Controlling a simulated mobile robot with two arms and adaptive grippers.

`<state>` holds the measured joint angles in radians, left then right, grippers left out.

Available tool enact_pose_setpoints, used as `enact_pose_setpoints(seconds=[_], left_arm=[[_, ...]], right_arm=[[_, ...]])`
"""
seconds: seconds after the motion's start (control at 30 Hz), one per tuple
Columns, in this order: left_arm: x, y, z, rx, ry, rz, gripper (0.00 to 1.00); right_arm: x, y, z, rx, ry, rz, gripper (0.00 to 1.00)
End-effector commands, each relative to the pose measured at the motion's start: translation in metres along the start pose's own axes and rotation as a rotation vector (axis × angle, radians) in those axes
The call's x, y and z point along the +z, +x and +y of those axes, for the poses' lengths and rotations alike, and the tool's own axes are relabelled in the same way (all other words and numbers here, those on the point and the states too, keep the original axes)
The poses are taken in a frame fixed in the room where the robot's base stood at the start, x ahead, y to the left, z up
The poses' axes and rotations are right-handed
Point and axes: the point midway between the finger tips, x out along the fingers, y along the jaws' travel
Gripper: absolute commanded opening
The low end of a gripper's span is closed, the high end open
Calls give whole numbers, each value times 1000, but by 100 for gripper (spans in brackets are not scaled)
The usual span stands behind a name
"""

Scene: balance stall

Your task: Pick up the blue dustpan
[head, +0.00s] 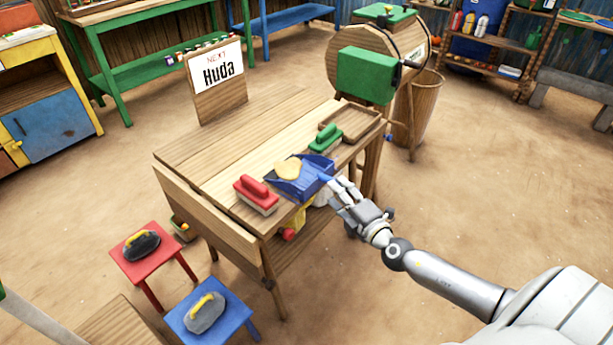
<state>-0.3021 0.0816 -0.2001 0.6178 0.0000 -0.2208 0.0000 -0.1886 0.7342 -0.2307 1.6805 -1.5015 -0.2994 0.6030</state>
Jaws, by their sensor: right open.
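A blue dustpan (300,184) lies on the wooden table (225,160), near its front right edge. A yellow object (288,168) rests in or on the pan; I cannot tell what it is. The dustpan's blue handle points toward my right gripper (338,186). My right gripper is open at the end of the handle, with its fingers close to it; I cannot tell whether they touch. My left gripper is not in view.
A red brush (257,195) lies left of the dustpan and a green brush (326,138) right of it. A wooden tray (352,122) sits at the table's right end. A sign (217,78) stands behind. Red (148,262) and blue (213,318) stools stand front left.

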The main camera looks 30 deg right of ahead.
Motion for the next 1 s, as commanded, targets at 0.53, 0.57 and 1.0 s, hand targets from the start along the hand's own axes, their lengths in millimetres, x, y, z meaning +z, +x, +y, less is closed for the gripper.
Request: enact_pose_setpoints(seconds=[0.53, 0.57, 1.0], left_arm=[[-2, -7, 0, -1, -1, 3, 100], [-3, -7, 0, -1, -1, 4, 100], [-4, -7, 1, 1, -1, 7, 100]], right_arm=[[-2, 51, 0, 0, 1, -1, 45], [-2, 51, 0, 0, 1, -1, 45], [-2, 51, 0, -1, 0, 0, 18]])
